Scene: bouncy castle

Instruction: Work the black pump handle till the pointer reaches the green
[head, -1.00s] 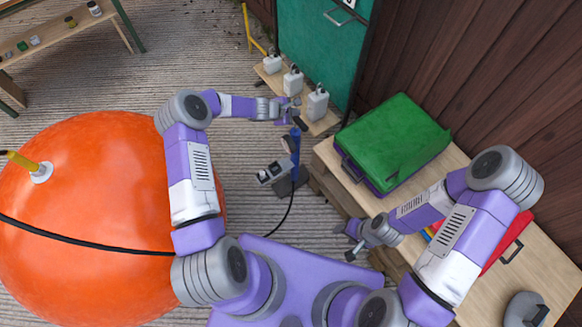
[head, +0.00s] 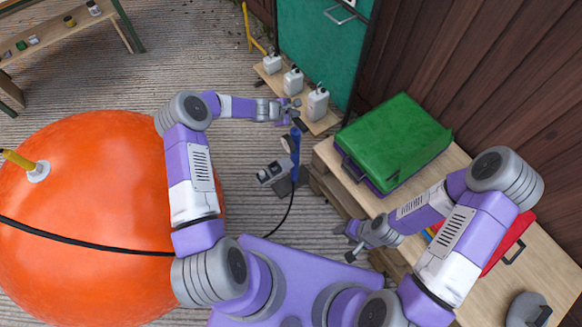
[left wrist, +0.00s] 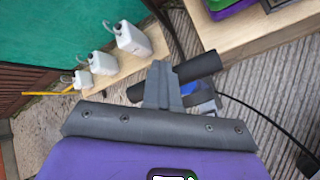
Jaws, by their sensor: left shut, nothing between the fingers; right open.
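The blue pump (head: 295,150) stands upright on the ground in the middle of the head view, with its black handle (head: 300,124) on top. In the left wrist view the black handle (left wrist: 198,67) is a crossbar passing behind my left fingers (left wrist: 163,82). My left gripper (head: 291,108) is shut and empty, right by the handle; I cannot tell whether it touches. A pale round part, perhaps the gauge (head: 287,144), sits beside the pump; its pointer and any green are too small to read. My right gripper (head: 350,240) is open and empty, away from the pump.
A large orange inflated ball (head: 80,220) fills the left. White bottles (head: 318,104) stand on a low board beyond the pump. A green case (head: 395,140) lies on a wooden bench to the right. A black hose (head: 288,213) runs from the pump towards me.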

